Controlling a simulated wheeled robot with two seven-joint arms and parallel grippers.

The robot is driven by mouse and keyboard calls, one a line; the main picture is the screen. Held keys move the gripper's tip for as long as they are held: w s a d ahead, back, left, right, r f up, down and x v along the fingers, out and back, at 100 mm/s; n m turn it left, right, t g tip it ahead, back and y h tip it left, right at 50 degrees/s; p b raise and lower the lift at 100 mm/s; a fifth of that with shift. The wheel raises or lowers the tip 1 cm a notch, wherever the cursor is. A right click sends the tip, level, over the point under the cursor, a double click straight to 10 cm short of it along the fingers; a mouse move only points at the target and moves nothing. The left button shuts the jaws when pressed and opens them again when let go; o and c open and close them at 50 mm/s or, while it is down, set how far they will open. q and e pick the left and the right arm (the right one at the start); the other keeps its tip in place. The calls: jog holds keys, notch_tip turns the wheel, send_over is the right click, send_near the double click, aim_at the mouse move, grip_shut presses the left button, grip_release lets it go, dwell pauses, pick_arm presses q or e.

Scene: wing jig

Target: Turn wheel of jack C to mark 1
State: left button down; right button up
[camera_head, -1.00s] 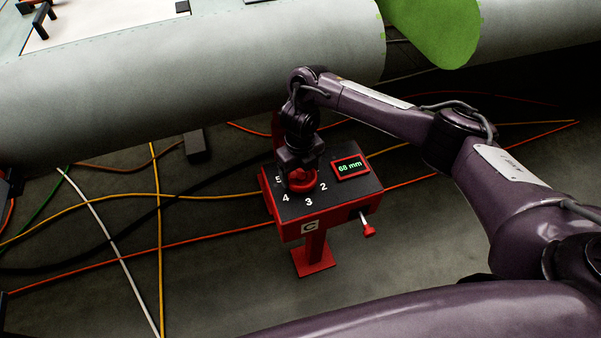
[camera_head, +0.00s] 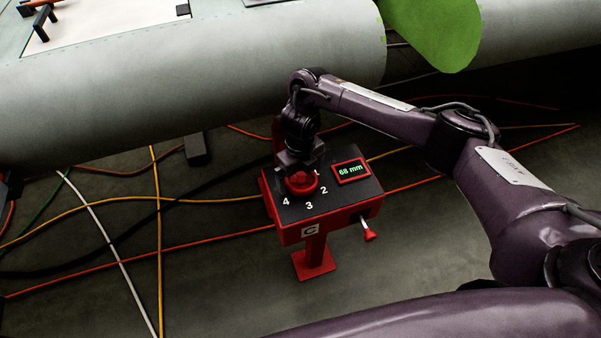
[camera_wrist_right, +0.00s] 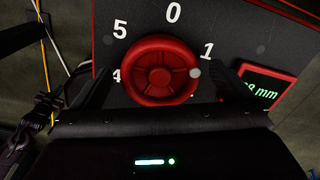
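The red wheel (camera_head: 301,185) of jack C sits on the dark top of the red jack box (camera_head: 290,233), which bears a "C" label. The jack's display (camera_head: 351,170) reads 68 mm. In the right wrist view the wheel (camera_wrist_right: 160,70) has a white dot (camera_wrist_right: 195,73) on its right rim, close to mark 1 (camera_wrist_right: 207,50) and slightly below it. My right gripper (camera_head: 298,168) is over the wheel. In the wrist view its fingers (camera_wrist_right: 160,88) stand apart on either side of the wheel, with gaps visible. My left gripper is not in view.
A large grey wing section (camera_head: 190,80) lies behind the jack, with a green part (camera_head: 437,30) beside it. A red-tipped handle (camera_head: 369,234) sticks out of the jack's front right. Several cables (camera_head: 110,235) cross the floor. A dark block (camera_head: 195,148) stands at left.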

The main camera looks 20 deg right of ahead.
aim_at(300, 177)
notch_tip(300, 177, up, 8)
jog(key=p, duration=0.3)
jog(key=shift+f, duration=0.1)
dwell(0.6)
